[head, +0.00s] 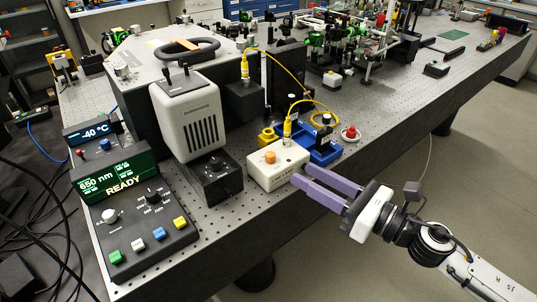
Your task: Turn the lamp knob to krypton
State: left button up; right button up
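A white box (277,165) with an orange knob (270,157) on top stands near the front edge of the bench. A yellow cable plugs into its top. A black control panel (140,236) at the left carries a black selector knob (152,196) with small labels around it, too small to read. I cannot tell from lettering which knob is the lamp knob. My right gripper (301,174) comes in from the right, its two purple fingers apart and empty. Their tips are close to the right side of the white box; contact is unclear. My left gripper is out of view.
A grey camera-like unit (186,118) stands behind. A blue mount (322,154) and a red button (350,134) are behind the gripper.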

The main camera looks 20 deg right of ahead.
aim_at(275, 157)
jog(key=w+a+n+p, duration=0.1)
jog(key=w+a, duration=0.1)
jog(key=w+a+r+n+p, duration=0.1)
jog(key=w+a, duration=0.1)
jog(key=w, duration=0.1)
jog(key=w+a+n+p, duration=0.1)
jog(key=w+a+p, duration=0.1)
jog(key=shift+w+r+y, duration=0.15)
jog(key=shift+w+y, duration=0.2)
jog(key=shift+y, duration=0.05)
jog(key=shift+w+a, duration=0.25)
jog(key=shift+w, duration=0.15)
grip_shut()
